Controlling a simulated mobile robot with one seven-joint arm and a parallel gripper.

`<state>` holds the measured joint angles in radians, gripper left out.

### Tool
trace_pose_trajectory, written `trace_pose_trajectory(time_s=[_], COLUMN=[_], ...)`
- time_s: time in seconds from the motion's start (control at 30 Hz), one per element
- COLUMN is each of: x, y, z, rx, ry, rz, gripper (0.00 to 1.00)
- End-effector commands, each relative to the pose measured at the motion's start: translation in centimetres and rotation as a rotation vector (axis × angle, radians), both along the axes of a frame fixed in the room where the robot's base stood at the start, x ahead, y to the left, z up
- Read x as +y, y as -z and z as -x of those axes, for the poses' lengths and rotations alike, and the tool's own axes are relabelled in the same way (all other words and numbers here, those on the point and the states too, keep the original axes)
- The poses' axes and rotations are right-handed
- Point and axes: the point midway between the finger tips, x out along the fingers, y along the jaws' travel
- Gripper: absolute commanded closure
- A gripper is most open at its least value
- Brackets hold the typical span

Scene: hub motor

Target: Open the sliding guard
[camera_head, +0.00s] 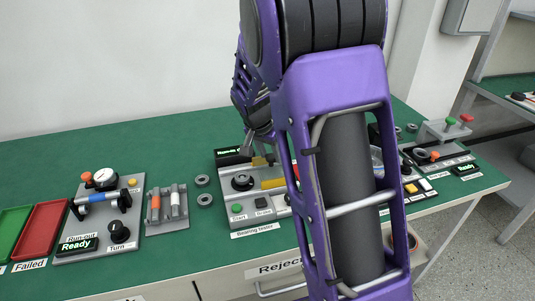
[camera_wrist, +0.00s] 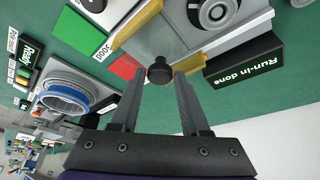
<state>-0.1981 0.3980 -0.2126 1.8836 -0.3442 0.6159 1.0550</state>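The bearing tester (camera_head: 238,205) stands on the green bench, partly behind my arm in the head view. In the wrist view, its sliding guard looks like a clear grey panel (camera_wrist: 165,38) between two yellow rails (camera_wrist: 140,22). A black round knob (camera_wrist: 160,72) stands at the guard's near edge. My gripper (camera_wrist: 159,72) is open, with a finger on either side of the knob and a visible gap to each. In the head view my gripper (camera_head: 258,140) is above the tester's back, its fingertips hard to make out. The knob cannot be made out there.
A display (camera_wrist: 246,62) beside the guard reads "Run-in done". A round dark fixture (camera_wrist: 214,10) is near it. Left of the tester lie bearing rings (camera_head: 204,199), a grey holder (camera_head: 167,212) and the run-out station (camera_head: 100,215). A green and a red tray (camera_head: 42,230) stand far left.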

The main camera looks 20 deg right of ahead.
Motion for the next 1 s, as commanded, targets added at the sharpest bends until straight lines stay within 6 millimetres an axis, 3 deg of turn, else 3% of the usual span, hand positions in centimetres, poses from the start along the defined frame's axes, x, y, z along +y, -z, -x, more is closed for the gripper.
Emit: trace_pose_trajectory(time_s=[0.03,0.1,0.37,0.53,0.67,1.0], x=[0.0,0.0,0.1,0.4,1.0,3.3], y=[0.0,0.0,0.0,-1.1,-3.3,-11.1], z=[0.0,0.0,0.0,0.3,0.9,3.1], rx=[0.000,0.000,0.001,-0.001,-0.003,-0.005], ry=[0.000,0.000,0.000,-0.001,-0.002,-0.001], rz=[0.000,0.000,-0.001,-0.001,-0.002,-0.002], gripper=[0.43,0.32,0.32,0.32,0.32,0.32])
